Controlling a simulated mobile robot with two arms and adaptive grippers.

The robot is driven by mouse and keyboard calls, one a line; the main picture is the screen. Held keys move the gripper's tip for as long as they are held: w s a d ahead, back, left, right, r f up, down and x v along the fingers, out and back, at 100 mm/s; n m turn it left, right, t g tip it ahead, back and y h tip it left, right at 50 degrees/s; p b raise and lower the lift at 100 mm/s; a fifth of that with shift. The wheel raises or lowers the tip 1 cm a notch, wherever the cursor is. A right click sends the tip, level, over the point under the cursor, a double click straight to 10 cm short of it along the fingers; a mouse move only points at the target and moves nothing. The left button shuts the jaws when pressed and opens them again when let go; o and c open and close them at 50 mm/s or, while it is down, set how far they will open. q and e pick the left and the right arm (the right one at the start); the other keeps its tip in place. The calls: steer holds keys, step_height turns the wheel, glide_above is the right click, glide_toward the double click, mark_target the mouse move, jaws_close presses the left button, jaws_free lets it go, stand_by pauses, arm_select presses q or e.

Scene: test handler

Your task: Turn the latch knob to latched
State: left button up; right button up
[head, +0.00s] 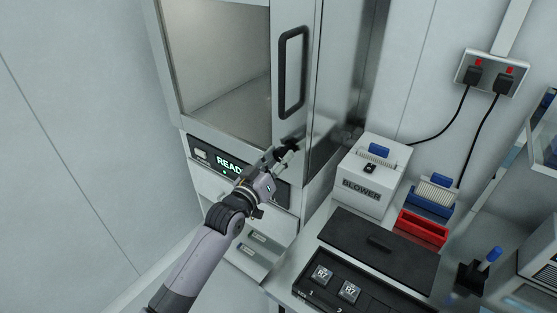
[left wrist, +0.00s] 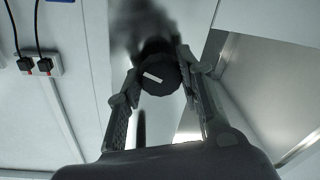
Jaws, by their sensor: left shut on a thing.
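The latch knob (left wrist: 163,80) is a dark round knob with a short white mark, seen in the left wrist view. The mark slants from upper left down to lower right. My left gripper (head: 284,151) is at the lower part of the handler's door, just below the black door handle (head: 292,72). In the left wrist view its two fingers (left wrist: 160,72) are closed on opposite sides of the knob. In the head view the fingers cover the knob, so its mark is hidden there. My right gripper is not in view.
A display panel (head: 229,163) showing "READ" is partly hidden behind my left arm. On the bench to the right stand a white blower box (head: 369,188), a red tray (head: 421,229) and a black case lid (head: 378,249). A wall socket (head: 492,75) with two plugs is at upper right.

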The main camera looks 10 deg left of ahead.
arm_select(q)
steer(key=m+h+b, duration=0.1)
steer(key=m, duration=0.6)
steer(key=shift+a+f, duration=0.1)
steer(key=m, duration=0.3)
steer(key=shift+m+h, duration=0.3)
steer(key=shift+m+b, duration=0.3)
steer(key=shift+m, duration=1.4)
steer(key=o, duration=1.2)
steer(key=shift+c, duration=0.2)
steer(key=shift+a, duration=0.1)
steer(key=v, duration=1.1)
steer(key=shift+s+a, duration=0.25)
steer(key=shift+s, duration=0.05)
